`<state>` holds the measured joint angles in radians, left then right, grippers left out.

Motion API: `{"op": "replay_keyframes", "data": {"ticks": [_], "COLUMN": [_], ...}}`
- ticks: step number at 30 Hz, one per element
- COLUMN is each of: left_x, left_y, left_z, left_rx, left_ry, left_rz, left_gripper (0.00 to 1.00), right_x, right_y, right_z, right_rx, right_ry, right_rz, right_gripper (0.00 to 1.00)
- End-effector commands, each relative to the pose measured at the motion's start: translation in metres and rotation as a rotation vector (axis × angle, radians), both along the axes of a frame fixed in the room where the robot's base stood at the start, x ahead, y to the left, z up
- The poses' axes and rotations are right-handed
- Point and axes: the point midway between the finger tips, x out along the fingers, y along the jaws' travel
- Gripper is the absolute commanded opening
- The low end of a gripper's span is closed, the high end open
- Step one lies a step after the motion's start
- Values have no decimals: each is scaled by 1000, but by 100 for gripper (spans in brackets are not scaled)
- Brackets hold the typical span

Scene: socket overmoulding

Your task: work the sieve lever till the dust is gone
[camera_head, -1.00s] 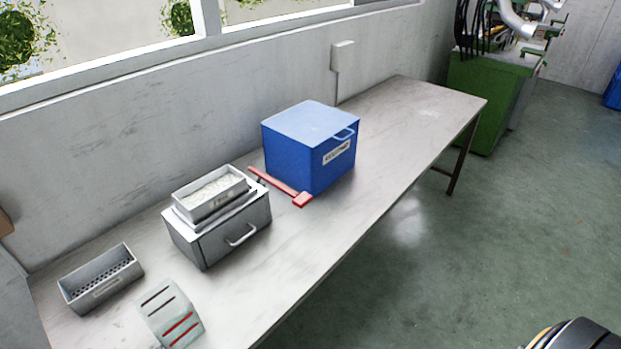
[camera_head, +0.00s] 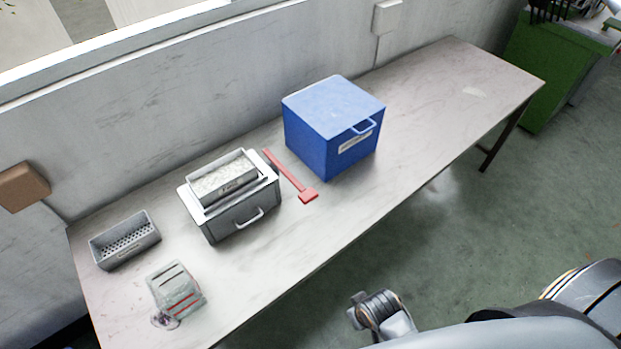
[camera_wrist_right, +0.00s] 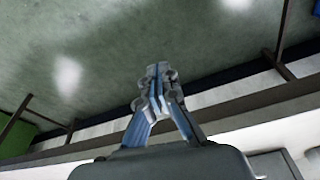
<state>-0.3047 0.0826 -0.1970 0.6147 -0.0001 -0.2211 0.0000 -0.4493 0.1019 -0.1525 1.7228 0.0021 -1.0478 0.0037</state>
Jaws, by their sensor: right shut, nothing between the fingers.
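The sieve is a grey tray of pale granular material (camera_head: 225,182) on top of a grey box with a front handle (camera_head: 240,217). The red lever (camera_head: 288,175) runs along the sieve's right side, its broad end on the side towards the table's front edge. Whether dust is left in the granules cannot be told. My right gripper (camera_wrist_right: 157,76) is shut and empty in the right wrist view, with the floor and the table edge behind it. In the head view my right arm (camera_head: 385,318) is low, off the table's front edge, apart from the lever. My left gripper is not in view.
A blue lidded box (camera_head: 335,130) stands right of the lever, close to it. A perforated grey tray (camera_head: 125,240) and a grey block with red slots (camera_head: 176,288) are at the left. The table's right part (camera_head: 450,100) is clear.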

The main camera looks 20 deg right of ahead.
Motion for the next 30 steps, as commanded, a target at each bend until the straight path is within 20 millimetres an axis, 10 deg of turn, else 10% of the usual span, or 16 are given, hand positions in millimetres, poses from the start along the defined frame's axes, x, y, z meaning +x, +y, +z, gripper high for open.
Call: {"op": "replay_keyframes", "data": {"ticks": [3,13,30], "left_x": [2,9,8], "left_y": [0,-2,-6], "left_z": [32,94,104], "left_rx": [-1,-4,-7], "left_ry": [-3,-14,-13], "left_rz": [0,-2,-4], "left_gripper": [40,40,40], "right_x": [15,73,253], "right_y": [1,4,25], "right_z": [71,211,223], "right_rx": [3,13,24], "right_ry": [-18,-7,208], "right_rz": [-8,-59,-190], "right_gripper": [0,0,0]}}
